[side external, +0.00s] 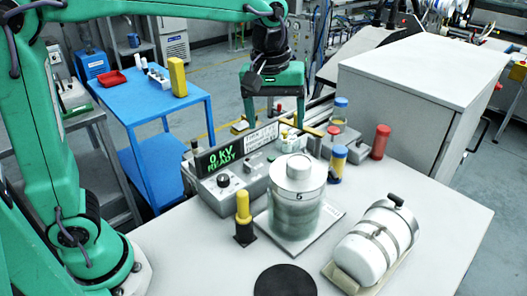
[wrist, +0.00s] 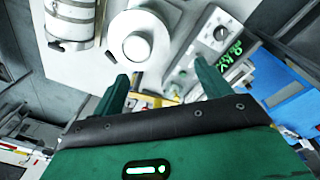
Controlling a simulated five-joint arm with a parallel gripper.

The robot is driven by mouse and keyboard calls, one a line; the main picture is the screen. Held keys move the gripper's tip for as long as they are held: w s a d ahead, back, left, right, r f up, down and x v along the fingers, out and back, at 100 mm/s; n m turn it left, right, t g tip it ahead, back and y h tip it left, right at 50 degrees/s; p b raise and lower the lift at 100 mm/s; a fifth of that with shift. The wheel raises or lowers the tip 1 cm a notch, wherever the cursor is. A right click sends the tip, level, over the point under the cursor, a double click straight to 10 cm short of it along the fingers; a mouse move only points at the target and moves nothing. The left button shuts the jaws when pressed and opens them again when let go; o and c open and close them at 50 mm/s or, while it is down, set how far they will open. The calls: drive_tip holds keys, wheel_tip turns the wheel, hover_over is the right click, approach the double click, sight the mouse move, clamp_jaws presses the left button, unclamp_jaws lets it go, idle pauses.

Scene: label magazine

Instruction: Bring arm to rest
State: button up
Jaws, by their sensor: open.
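My green gripper (side external: 273,116) hangs pointing down from the end of my arm in the side view, above the back of the grey table. Its two fingers are spread apart with nothing held between them. In the wrist view both green fingers (wrist: 161,84) stand wide apart, and the gap between them is empty. The gripper is behind the grey control box (side external: 228,185) whose green display reads "0 kV READY". The grey cylinder (side external: 296,200) marked 5 stands upright on a plate, in front of the gripper and apart from it.
A white horizontal tank (side external: 376,244) lies at the table's right. A yellow-handled tool (side external: 243,217) stands upright left of the cylinder. A black disc (side external: 287,281) lies in front. Red (side external: 380,142) and blue-and-yellow (side external: 338,164) jars stand behind. A tall grey cabinet (side external: 420,75) rises at right.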

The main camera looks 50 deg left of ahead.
drive_tip(key=s+a+f+m+t, duration=0.2)
drive_tip(key=s+a+m, duration=0.2)
drive_tip(key=s, duration=0.4)
drive_tip(key=s+a+f+m+t, duration=0.1)
drive_tip(key=s+a+m+t, duration=0.1)
drive_tip(key=s+a, duration=0.4)
drive_tip(key=shift+s+a+f+m, duration=0.2)
drive_tip(key=shift+s+f+m, duration=0.2)
drive_tip(key=shift+s+m, duration=0.7)
